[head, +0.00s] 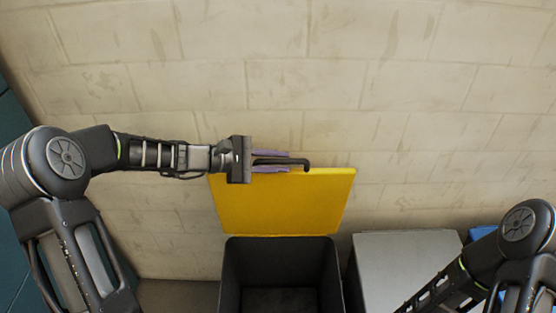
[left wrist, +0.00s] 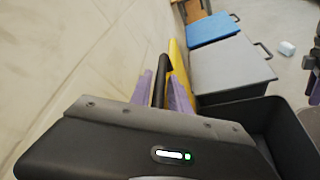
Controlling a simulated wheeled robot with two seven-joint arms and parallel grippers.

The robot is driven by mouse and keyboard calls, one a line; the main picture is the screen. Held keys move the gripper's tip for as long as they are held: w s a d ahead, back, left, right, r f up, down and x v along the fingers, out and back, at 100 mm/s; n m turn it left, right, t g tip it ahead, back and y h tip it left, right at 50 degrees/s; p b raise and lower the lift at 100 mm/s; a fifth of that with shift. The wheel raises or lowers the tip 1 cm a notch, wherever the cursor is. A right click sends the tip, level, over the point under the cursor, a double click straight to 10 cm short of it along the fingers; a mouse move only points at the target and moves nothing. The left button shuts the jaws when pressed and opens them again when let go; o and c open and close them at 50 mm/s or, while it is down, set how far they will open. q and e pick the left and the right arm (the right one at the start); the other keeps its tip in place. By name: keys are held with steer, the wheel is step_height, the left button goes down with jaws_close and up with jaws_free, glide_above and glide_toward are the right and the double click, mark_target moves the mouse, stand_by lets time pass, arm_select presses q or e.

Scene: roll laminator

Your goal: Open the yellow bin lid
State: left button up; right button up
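The yellow bin lid (head: 285,203) stands raised, close to the wall, behind the open mouth of its black bin (head: 231,270). The empty dark inside of the bin shows. My left gripper (head: 272,161) is at the lid's top edge. Its purple fingers lie on either side of the black lid handle (head: 302,163) and look closed on it. In the left wrist view the handle (left wrist: 161,68) fills the gap between the fingers, with a strip of the yellow lid (left wrist: 179,60) beside it.
A bin with a grey lid (head: 405,262) stands right of the open bin. Beyond it is a bin with a blue lid (left wrist: 212,29); both lids are shut. A pale block wall (head: 400,90) is close behind the raised lid. A small white object (left wrist: 287,48) lies on the floor.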

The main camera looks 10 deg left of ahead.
arm_select(q)
jaws_close()
stand_by(1.4)
